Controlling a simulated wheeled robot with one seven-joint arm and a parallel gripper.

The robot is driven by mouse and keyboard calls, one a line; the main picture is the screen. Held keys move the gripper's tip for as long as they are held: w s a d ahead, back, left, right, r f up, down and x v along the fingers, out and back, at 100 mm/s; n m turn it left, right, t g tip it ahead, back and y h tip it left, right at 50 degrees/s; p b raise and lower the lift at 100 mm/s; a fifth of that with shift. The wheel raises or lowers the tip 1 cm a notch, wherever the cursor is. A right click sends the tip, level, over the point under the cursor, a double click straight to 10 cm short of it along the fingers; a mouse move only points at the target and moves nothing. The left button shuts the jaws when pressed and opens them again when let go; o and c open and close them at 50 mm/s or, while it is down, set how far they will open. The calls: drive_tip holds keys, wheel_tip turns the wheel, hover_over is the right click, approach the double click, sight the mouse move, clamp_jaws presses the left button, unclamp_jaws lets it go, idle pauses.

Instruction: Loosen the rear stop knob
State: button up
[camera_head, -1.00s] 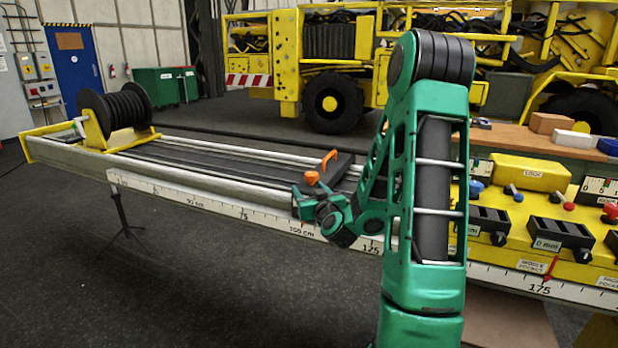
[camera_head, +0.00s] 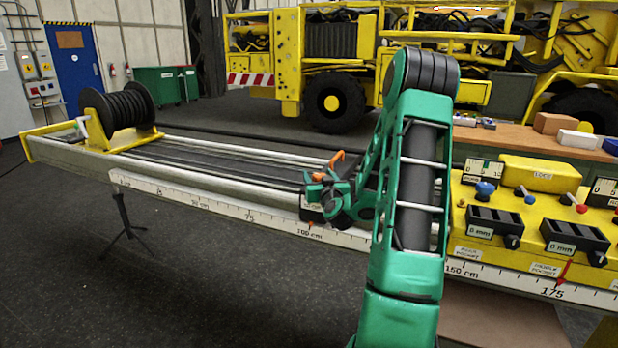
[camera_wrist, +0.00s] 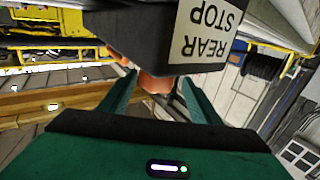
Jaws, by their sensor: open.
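The rear stop (camera_wrist: 140,30) is a dark block with a white "REAR STOP" label, upside down at the top of the wrist view. Its orange knob (camera_wrist: 156,84) shows below the block, between the two green fingers of my gripper (camera_wrist: 159,80). The fingers are apart, one on each side of the knob; I cannot tell whether they touch it. In the head view my gripper (camera_head: 320,190) is at the stop on the long rail bed and hides the knob and much of the block. An orange handle (camera_head: 336,158) rises just behind it.
The rail bed (camera_head: 80,165) with its centimetre scale runs left to a black cable reel (camera_head: 128,106). A yellow control panel (camera_head: 500,208) with black counters and coloured knobs is at right. A yellow truck (camera_head: 330,65) stands behind. Open floor lies in front of the bed.

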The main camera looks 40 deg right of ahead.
drive_tip(key=shift+w+d, duration=0.2)
drive_tip(key=c, duration=1)
drive_tip(key=shift+c, duration=0.2)
